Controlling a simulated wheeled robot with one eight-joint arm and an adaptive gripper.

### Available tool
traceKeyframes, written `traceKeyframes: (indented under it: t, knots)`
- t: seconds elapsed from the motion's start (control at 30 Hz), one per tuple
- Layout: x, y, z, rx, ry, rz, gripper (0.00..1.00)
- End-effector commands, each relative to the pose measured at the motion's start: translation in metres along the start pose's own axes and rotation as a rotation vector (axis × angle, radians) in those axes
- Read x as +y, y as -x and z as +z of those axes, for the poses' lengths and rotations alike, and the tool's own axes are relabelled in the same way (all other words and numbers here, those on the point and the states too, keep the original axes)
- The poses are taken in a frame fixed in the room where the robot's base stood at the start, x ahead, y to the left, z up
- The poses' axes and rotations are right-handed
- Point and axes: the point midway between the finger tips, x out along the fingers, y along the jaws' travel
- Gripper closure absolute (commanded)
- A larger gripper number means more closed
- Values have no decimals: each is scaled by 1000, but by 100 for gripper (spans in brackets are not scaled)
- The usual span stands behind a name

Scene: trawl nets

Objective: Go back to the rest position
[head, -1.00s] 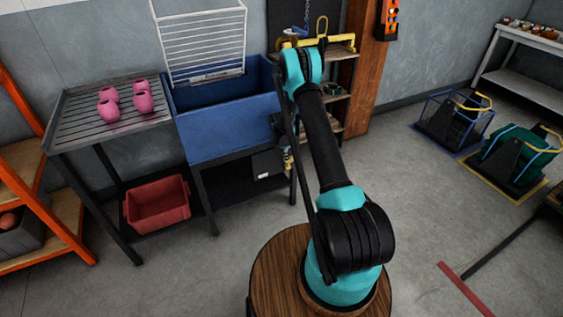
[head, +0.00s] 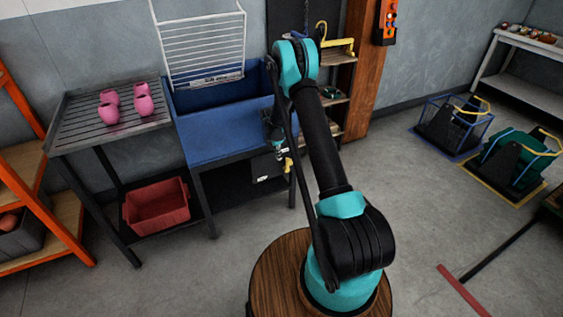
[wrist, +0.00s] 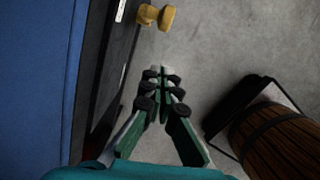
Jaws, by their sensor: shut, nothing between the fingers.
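My gripper shows in the wrist view (wrist: 162,75), its fingers together and empty, pointing down over the grey floor.
The blue sink (head: 225,130) is close beside my wrist, and also fills the left of the wrist view (wrist: 30,70). Pink objects (head: 109,113) are on the slatted table (head: 75,120). A red bin (head: 157,207) is below.

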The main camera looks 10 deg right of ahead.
Motion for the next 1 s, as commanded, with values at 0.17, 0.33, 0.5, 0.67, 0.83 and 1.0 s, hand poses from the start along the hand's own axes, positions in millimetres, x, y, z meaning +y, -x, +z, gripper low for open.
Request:
traceKeyframes:
  t: [0.17,0.33,0.5,0.67,0.83,1.0]
  knots:
    - [-1,31,3,0,0,0,100]
    - [-1,48,5,0,1,0,100]
    - [-1,54,5,0,0,0,100]
    - [-8,68,8,2,-49,8,100]
    - [-34,111,13,12,-224,35,100]
    - [-71,159,13,32,-447,67,100]
